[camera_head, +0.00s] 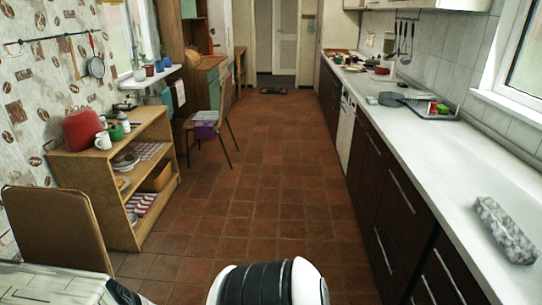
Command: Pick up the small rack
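I cannot clearly make out a small rack. A low open wooden shelf unit (190,185) stands on the floor at the left. It holds a red pot or bread bin (82,130), a white mug (103,141) and a green mug (116,132) on top, with dishes and folded cloths on its lower shelves. A dark tray (450,116) with vegetables lies on the right counter. Neither of my grippers is in view, so I cannot tell what they hold.
A tiled floor (235,185) runs clear down the middle to a white door (285,30). A chair (228,115) with a purple box (205,125) stands left of centre. The long white counter (440,160) lines the right, with a grey speckled block (505,230) near me.

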